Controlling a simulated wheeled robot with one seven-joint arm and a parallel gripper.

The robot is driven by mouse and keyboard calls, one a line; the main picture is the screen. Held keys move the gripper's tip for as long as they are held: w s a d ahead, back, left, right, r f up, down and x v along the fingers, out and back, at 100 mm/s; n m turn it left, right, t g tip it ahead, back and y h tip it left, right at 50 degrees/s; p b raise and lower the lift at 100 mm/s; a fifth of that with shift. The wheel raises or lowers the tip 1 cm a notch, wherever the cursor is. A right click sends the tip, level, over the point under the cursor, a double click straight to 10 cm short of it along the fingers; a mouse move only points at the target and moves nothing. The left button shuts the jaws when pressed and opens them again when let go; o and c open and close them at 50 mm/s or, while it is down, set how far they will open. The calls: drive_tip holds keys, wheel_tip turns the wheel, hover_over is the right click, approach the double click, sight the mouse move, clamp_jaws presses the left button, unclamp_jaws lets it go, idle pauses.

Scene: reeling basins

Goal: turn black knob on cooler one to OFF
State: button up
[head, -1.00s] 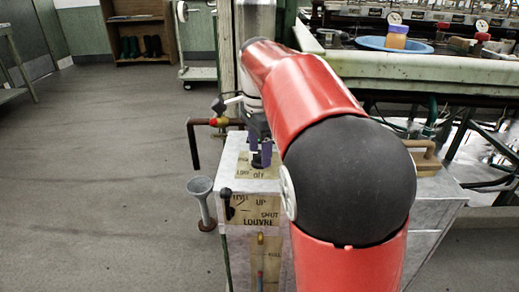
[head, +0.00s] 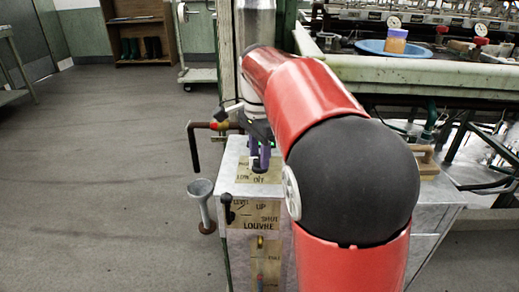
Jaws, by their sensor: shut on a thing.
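The cooler is a pale metal box (head: 231,172) in the middle of the head view. A tan label plate (head: 270,177) on its top reads LOW and OFF. My gripper (head: 260,162) points down over this plate, its purple fingers shut on the black knob (head: 259,169). Only a small dark part of the knob shows below the fingers, so which mark it points to cannot be read.
A black lever (head: 227,208) stands by the LOUVRE plate (head: 262,216) on the cooler's front. A pipe with a red-and-yellow valve (head: 219,125) is close behind, left of my gripper. A grey funnel (head: 201,190) stands left. Basins (head: 430,68) are at right.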

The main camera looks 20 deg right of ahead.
drive_tip(key=n+p, duration=0.2)
drive_tip(key=n, duration=0.2)
drive_tip(key=shift+r+p, duration=0.15)
drive_tip(key=shift+p, duration=0.25)
drive_tip(key=n+p, duration=0.1)
drive_tip(key=n, duration=0.3)
drive_tip(key=shift+p, duration=0.4)
drive_tip(key=n+p, duration=0.1)
drive_tip(key=n, duration=0.3)
drive_tip(key=shift+n+p, duration=0.3)
drive_tip(key=shift+p, duration=0.1)
drive_tip(key=shift+n+p, duration=0.55)
drive_tip(key=shift+n, duration=1.25)
drive_tip(key=o, duration=1)
drive_tip(key=shift+c, duration=0.2)
